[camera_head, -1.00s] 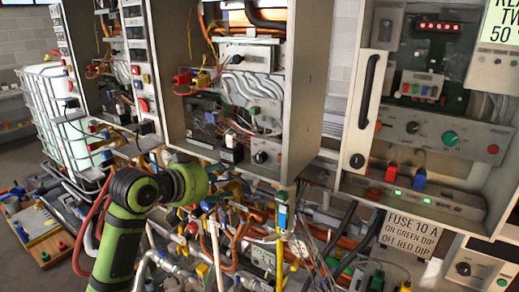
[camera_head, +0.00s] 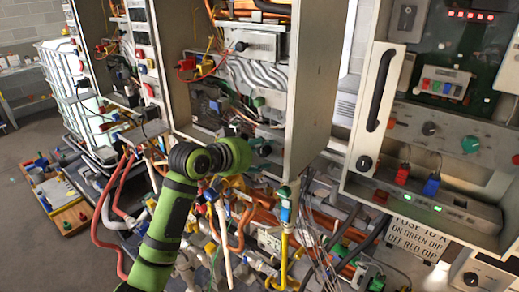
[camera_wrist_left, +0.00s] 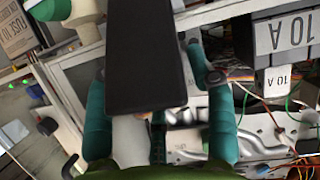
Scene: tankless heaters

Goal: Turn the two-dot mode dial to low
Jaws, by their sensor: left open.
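Several dials show in the head view, but dot marks are too small to read, so I cannot tell which is the two-dot mode dial. A black dial (camera_head: 265,150) is low in the middle cabinet, just right of my left arm's end. Another black dial (camera_head: 240,46) is higher in that cabinet, and one (camera_head: 428,128) is on the right cabinet's panel. My left gripper (camera_wrist_left: 148,60) shows in the left wrist view with its green fingers apart. A dark block fills the view between them; I cannot tell whether they touch it. My right gripper is not in view.
The middle cabinet's side wall (camera_head: 318,90) stands right of my left arm. A door with a black handle (camera_head: 380,92) is further right. Pipes and hoses (camera_head: 240,215) crowd the space below. A white label "10 A" (camera_wrist_left: 283,32) shows in the left wrist view.

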